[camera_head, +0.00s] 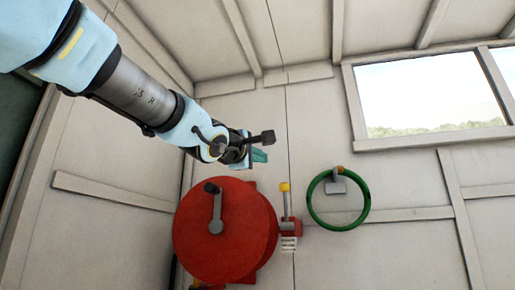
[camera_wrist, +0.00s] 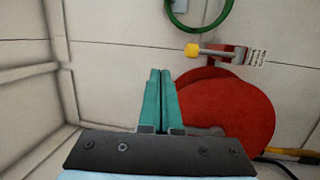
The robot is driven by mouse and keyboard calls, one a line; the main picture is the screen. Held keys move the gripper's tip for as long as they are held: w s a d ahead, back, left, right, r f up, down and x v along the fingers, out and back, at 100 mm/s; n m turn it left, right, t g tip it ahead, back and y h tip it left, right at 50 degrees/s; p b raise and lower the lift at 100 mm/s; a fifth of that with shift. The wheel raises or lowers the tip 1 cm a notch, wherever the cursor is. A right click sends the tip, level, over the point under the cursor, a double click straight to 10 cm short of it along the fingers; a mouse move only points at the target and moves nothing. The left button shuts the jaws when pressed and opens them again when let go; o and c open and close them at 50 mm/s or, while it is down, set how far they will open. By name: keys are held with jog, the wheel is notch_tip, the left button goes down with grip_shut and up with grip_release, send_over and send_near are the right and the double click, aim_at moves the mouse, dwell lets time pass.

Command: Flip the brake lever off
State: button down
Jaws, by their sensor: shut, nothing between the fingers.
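The brake lever (camera_head: 286,200) is a thin grey rod with a yellow knob on top. It stands upright from a small red mount (camera_head: 290,228) with a printed label below. In the wrist view the lever (camera_wrist: 215,53) lies sideways, its yellow knob (camera_wrist: 192,50) pointing left toward my fingers' side. My gripper (camera_head: 260,156) is above and left of the knob in the head view, apart from it. Its teal fingers (camera_wrist: 162,72) are together and empty in the wrist view. Nothing hides the lever.
A large red drum (camera_head: 240,245) with a grey crank (camera_head: 216,210) stands left of the lever. It also shows behind my fingers in the wrist view (camera_wrist: 235,110). A green ring (camera_head: 365,205) hangs on the wall at right. A window (camera_head: 430,95) is farther right.

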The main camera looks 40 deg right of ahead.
jog(key=shift+s+a, duration=0.2)
jog(key=shift+a, duration=0.5)
jog(key=shift+w, duration=0.1)
jog(key=w+a+f+t+y, duration=0.2)
jog(key=w+a+f+y, duration=0.1)
jog(key=w+f, duration=0.45)
jog(key=w+a+f+t+y, duration=0.1)
jog(key=w+a+f+y, duration=0.25)
jog(key=w+f, duration=0.4)
jog(key=w+a+f+m+y, duration=0.1)
jog(key=w+a+f+y, duration=0.25)
jog(key=a+f, duration=0.45)
jog(key=w+a+f+y, duration=0.2)
jog(key=w+a+f, duration=0.2)
jog(key=a+f, duration=0.45)
jog(key=s+a+f+m+g+y, duration=0.1)
jog(key=s+a+f+g+y, duration=0.1)
jog(key=a+f, duration=0.65)
jog(key=s+a+f+m+g+y, duration=0.1)
jog(key=s+a+f+g+y, duration=0.15)
jog(key=a+f, duration=0.55)
jog(key=s+a+f+m+g+y, duration=0.1)
jog(key=s+a+f+g, duration=0.3)
jog(key=s+a+f, duration=0.4)
notch_tip(320, 180, down, 2)
jog(key=shift+s+a+f+m+y, duration=0.15)
jog(key=shift+s+m+y, duration=0.3)
jog(key=shift+s, duration=0.5)
